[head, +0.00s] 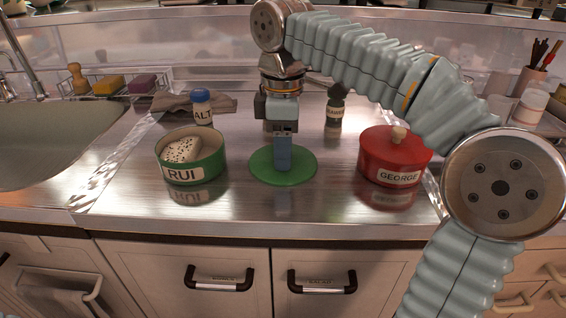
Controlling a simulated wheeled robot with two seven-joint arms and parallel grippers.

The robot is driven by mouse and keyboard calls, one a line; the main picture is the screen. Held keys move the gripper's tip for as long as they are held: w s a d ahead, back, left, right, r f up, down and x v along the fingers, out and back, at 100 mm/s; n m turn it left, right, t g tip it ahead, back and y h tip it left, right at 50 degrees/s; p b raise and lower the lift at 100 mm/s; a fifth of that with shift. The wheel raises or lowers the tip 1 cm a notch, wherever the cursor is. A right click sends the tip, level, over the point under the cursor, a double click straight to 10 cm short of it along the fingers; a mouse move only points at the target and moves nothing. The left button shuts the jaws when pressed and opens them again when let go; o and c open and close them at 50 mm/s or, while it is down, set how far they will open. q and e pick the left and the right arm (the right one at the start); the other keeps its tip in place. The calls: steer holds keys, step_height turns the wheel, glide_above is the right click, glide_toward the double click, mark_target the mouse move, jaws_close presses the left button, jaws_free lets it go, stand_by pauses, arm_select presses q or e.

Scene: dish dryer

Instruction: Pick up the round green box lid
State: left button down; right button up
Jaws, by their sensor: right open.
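The round green lid (303,168) lies flat on the metal counter in the middle of the head view. My right gripper (283,166) points straight down over the lid's middle, with its fingertips at or just above it. It is open, seen edge-on, and hides the lid's centre, so I cannot tell whether a knob stands between the fingers. The round green box (208,169), labelled RUI, stands uncovered to the left with a pale speckled object (183,150) inside. My left gripper is not in view.
A red lidded pot (384,155) labelled GEORGE stands right of the lid. A blue-capped salt shaker (202,107), a grey cloth (170,102) and a dark shaker (335,108) stand or lie behind. The sink (50,135) is left. The counter in front of the lid is clear.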

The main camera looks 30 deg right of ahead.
jaws_close()
